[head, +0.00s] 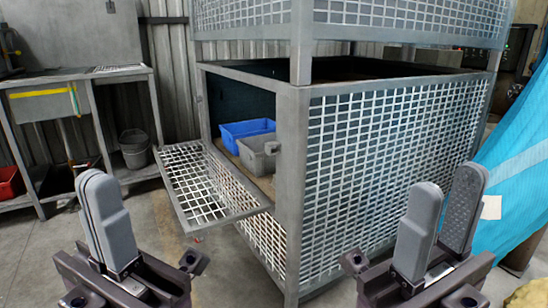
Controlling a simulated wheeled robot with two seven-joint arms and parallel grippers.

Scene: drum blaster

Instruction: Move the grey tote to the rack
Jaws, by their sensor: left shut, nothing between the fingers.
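The grey tote (258,152) sits inside the large metal mesh cage (292,190), just behind its open front left side. It stands beside a blue tote (246,130). Part of the grey tote is hidden by the cage's corner post. My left gripper (99,187) is at the lower left, shut and empty, in front of the cage and apart from it. My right gripper (447,188) is at the lower right, its two fingers apart with nothing between them. I cannot tell which structure is the rack; a metal bench with a lower shelf (140,172) stands at the left.
A mesh flap (213,186) juts out from the cage opening. A dark bucket (134,149) and a red bin (10,182) stand at the left bench. A blue sheet (515,165) hangs at the right. Concrete floor (215,265) is clear between my grippers and the cage.

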